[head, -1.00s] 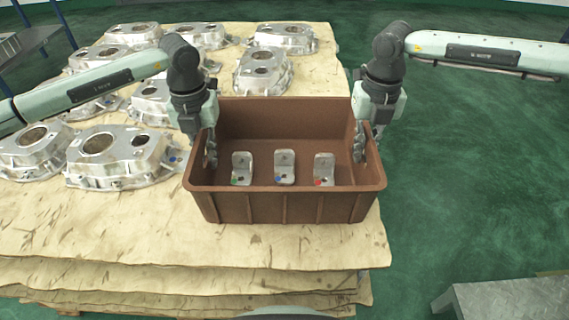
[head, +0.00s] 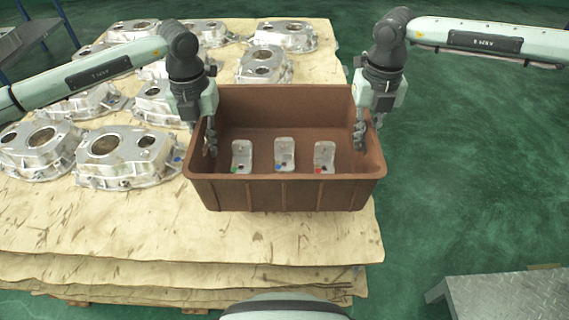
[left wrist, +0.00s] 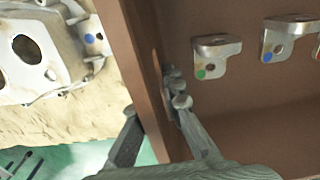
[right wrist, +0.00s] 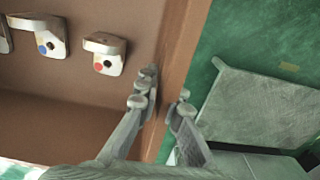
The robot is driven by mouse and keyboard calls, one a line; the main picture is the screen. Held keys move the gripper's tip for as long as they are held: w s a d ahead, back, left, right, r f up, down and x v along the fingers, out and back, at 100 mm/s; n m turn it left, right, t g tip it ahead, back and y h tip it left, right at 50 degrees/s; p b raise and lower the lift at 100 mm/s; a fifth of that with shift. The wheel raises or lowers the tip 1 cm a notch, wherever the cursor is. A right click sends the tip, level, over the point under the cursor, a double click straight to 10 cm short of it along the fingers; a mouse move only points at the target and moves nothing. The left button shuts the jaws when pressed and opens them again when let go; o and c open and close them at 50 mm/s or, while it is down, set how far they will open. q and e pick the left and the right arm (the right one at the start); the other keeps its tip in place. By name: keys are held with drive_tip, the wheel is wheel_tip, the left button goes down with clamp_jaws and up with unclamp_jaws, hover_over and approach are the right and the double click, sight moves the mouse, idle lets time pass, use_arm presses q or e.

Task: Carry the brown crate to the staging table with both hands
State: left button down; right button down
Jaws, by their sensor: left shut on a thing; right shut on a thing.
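The brown crate (head: 285,195) is held level above the front of the paper-covered stack. Three metal brackets stand in it: one with a green dot (head: 241,157), one with a blue dot (head: 285,155) and one with a red dot (head: 324,157). My left gripper (head: 210,140) is shut on the crate's left wall, which runs between its fingers in the left wrist view (left wrist: 152,125). My right gripper (head: 362,132) is shut on the right wall, also seen in the right wrist view (right wrist: 163,110). I cannot tell which surface is the staging table.
Several aluminium castings (head: 125,155) lie on the paper-covered stack (head: 120,225), close to the crate's left side. A grey metal platform (head: 508,298) stands at the lower right. Green floor (head: 470,190) on the right is clear.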

sight(189, 161)
use_arm(q)
drive_tip(key=shift+r, duration=0.15)
use_arm(e)
drive_tip(key=shift+r, duration=0.15)
